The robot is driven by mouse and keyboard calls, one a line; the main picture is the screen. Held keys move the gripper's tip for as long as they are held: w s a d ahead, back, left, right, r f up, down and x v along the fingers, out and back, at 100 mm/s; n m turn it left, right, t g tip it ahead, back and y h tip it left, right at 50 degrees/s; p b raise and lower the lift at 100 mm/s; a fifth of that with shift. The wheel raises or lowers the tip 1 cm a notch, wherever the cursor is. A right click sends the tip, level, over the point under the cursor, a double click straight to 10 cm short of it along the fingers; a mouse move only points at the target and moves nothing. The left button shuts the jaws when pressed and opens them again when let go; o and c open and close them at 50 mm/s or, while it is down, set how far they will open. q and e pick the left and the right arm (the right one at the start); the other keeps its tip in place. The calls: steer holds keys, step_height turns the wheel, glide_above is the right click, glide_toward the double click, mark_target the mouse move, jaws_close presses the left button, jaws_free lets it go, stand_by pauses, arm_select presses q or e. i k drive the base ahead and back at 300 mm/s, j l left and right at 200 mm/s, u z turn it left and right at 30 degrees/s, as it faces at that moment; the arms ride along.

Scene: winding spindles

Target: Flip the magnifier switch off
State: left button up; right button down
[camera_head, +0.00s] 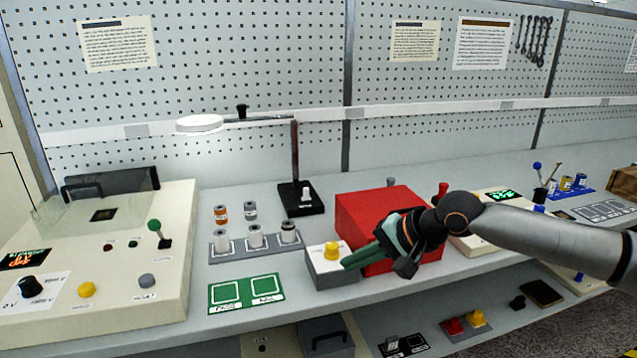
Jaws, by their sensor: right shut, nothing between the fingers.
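The magnifier (200,123) is a round white lamp head, brightly lit, on a jointed arm above the bench. Its dark post rises from a black base (290,207). A small white switch (306,193) stands on that base; its exact tilt is too small to tell. My right gripper (348,263) comes in from the right with its green fingers shut and empty. Its tips are in front of and to the right of the magnifier base, in front of the red box and by the grey box with the yellow button. Whether they touch the grey box I cannot tell. My left gripper is not in view.
The red box (358,208) is partly hidden by my right gripper. The grey box (320,275) has a yellow button (331,250). A rack (225,247) of spools stands left of it, behind a green mat (247,292). A control panel (170,300) fills the left.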

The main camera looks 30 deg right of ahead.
mark_target(305, 190)
steer(key=i+l, duration=1.05)
